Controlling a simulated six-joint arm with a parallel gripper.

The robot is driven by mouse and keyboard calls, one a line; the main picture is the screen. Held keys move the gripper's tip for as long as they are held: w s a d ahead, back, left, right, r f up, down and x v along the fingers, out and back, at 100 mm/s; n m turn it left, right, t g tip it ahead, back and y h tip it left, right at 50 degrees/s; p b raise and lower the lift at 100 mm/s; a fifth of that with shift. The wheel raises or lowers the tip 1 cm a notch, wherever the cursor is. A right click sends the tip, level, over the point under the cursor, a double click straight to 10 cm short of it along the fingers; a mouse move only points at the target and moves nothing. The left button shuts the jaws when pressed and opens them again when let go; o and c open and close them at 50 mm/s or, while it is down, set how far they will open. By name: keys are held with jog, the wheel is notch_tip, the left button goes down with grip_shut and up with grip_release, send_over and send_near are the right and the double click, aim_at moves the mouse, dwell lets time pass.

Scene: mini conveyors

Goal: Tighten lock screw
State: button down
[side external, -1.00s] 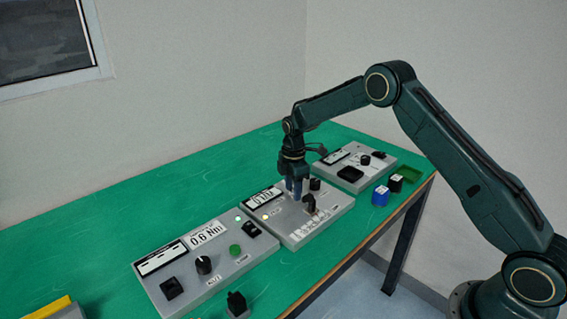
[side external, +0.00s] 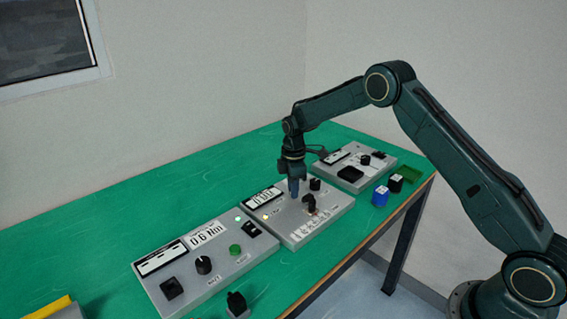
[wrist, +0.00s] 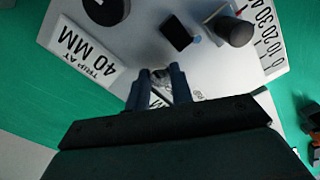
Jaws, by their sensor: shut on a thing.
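The lock screw (wrist: 160,73) is a small dark round head between my fingertips in the wrist view, mostly covered by them. My gripper (wrist: 158,76) points down at the middle grey panel (side external: 290,240) and is shut on the screw. In the side external view, my gripper (side external: 293,194) stands on that panel, between its label and its black knobs; the screw cannot be made out there. The panel carries a white "TRIP AT 40 MM" label (wrist: 88,54), a black block (wrist: 176,34) and a tall black round knob (wrist: 229,29) near a printed scale (wrist: 272,40).
Another panel (side external: 352,170) lies behind. Blue (side external: 380,196) and black (side external: 396,183) blocks stand near a green tray (side external: 410,175).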

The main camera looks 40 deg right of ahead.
jog(key=m, duration=1.2)
jog(key=shift+m, duration=2.3)
jog(key=c, duration=1.2)
grip_release()
jog(key=shift+r, duration=0.15)
